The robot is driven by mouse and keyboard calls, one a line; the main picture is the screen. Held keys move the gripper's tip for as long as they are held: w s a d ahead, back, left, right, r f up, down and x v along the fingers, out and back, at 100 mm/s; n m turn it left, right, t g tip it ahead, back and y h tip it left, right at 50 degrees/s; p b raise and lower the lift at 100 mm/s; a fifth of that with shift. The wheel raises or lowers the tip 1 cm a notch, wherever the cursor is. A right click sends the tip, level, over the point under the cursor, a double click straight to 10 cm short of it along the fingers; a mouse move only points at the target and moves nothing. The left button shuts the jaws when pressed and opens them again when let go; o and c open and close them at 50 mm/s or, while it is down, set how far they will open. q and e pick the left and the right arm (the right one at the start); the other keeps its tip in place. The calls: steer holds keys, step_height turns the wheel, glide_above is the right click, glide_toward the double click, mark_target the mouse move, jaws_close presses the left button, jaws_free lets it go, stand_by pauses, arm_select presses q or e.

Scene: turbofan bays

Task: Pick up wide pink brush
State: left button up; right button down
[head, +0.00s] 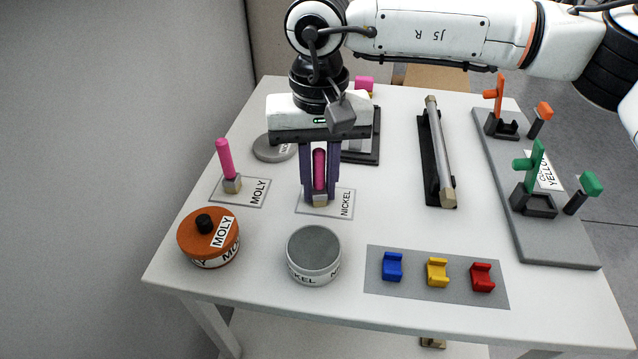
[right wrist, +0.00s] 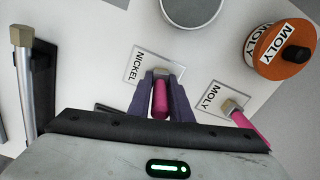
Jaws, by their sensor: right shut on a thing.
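Two pink-handled brushes with grey-tan heads stand upright at the left of the table. One pink brush (head: 319,170) is over the NICKEL card (head: 342,206), between the purple fingers of my right gripper (head: 320,190). The right gripper is shut on its handle from above; in the right wrist view the handle (right wrist: 160,100) lies between the fingers (right wrist: 161,108). Its head is at the card; I cannot tell whether it touches. The other pink brush (head: 225,162) stands on the MOLY card (head: 254,193), apart from the gripper. My left gripper is not in view.
An orange MOLY tin (head: 209,240) and an open grey NICKEL tin (head: 314,254) stand in front. A grey lid (head: 272,148) lies behind. Blue, yellow and red clips (head: 437,272) sit front right; a metal bar (head: 440,150) lies right of the gripper.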

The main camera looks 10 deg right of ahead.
mark_target(319, 150)
steer(key=shift+r, duration=0.1)
step_height(319, 150, up, 10)
steer(key=shift+f, duration=0.1)
stand_by(0.3)
stand_by(2.0)
